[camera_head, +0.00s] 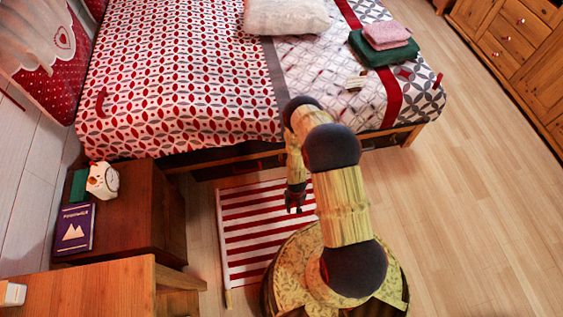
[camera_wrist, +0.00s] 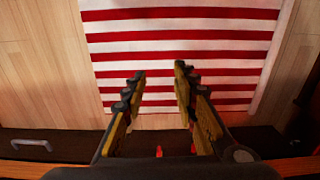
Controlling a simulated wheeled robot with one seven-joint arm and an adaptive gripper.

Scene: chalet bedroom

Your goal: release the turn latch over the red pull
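My gripper (camera_head: 295,203) hangs beside the bed over the striped rug, its fingers pointing down. In the wrist view my gripper (camera_wrist: 160,82) is open, with nothing between its fingertips. A dark panel (camera_wrist: 75,146) under the bed edge crosses the bottom of that view. Two small red bits, one left (camera_wrist: 158,151) and one right (camera_wrist: 193,148), show against it between the finger bases. I cannot tell whether either is the red pull or the turn latch. In the head view the dark bed base (camera_head: 205,173) is partly hidden by my arm; no latch can be made out there.
A grey bar handle (camera_wrist: 31,144) is on the panel's left. The red-and-white rug (camera_head: 245,235) lies below my gripper. A nightstand (camera_head: 140,205) with a book (camera_head: 75,228) and a cat figure (camera_head: 103,180) stands left. Floor at right (camera_head: 470,200) is clear.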

